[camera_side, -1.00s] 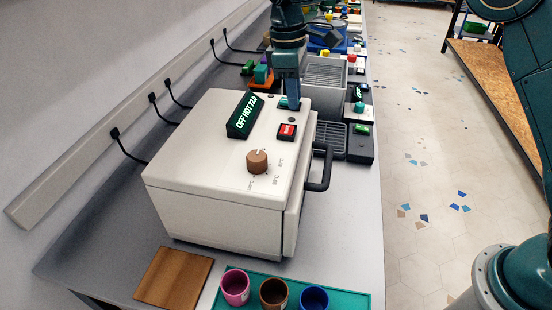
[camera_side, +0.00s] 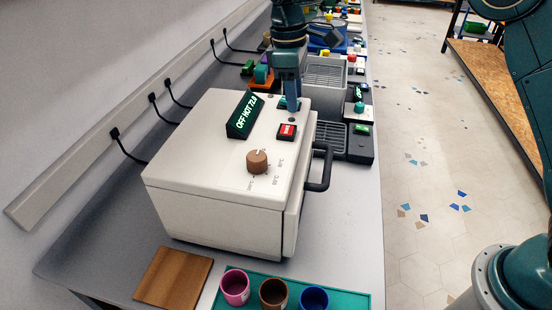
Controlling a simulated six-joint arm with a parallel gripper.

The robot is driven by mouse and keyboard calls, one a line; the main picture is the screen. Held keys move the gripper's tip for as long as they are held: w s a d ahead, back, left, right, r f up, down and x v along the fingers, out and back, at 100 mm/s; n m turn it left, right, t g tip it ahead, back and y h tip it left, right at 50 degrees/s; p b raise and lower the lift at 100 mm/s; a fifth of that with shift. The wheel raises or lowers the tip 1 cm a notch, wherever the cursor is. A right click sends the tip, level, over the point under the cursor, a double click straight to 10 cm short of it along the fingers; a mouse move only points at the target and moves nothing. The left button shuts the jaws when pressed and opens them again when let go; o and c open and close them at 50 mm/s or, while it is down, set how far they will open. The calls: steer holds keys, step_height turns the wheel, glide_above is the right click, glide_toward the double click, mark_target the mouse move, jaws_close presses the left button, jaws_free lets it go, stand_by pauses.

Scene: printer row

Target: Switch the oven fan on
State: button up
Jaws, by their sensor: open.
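The oven (camera_side: 215,205) is a white box on the grey bench. A red rocker switch (camera_side: 287,131) and a brown dial (camera_side: 257,161) sit on the same top. A teal control (camera_side: 283,103) shows at the far end of the top, partly hidden by my gripper. My gripper (camera_side: 292,103) points straight down over that control, with its tips at or just above it. I cannot tell whether they touch. It is open and no held object shows.
A black handle (camera_side: 321,168) juts from the oven's right side. A grey machine (camera_side: 325,75) and a dark panel with buttons (camera_side: 360,143) stand behind. A wooden board (camera_side: 174,278) and a teal tray (camera_side: 350,299) with cups lie in front.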

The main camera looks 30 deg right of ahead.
steer(key=shift+d, duration=0.2)
steer(key=shift+s+a+t+y, duration=0.1)
steer(key=shift+s+t+y, duration=0.05)
steer(key=shift+t+y, duration=0.25)
step_height(320, 180, up, 13)
steer(key=shift+s+d+r+m+t, duration=1.1)
steer(key=shift+s+d+r+m, duration=0.85)
steer(key=shift+s+d, duration=2.6)
steer(key=s+d+f+m+t, duration=0.1)
steer(key=s+f, duration=0.1)
steer(key=s, duration=0.5)
steer(key=s+d+f+m+t, duration=0.1)
steer(key=s+d+f+m, duration=0.1)
steer(key=s, duration=0.6)
steer(key=shift+d, duration=0.25)
steer(key=shift+s, duration=0.1)
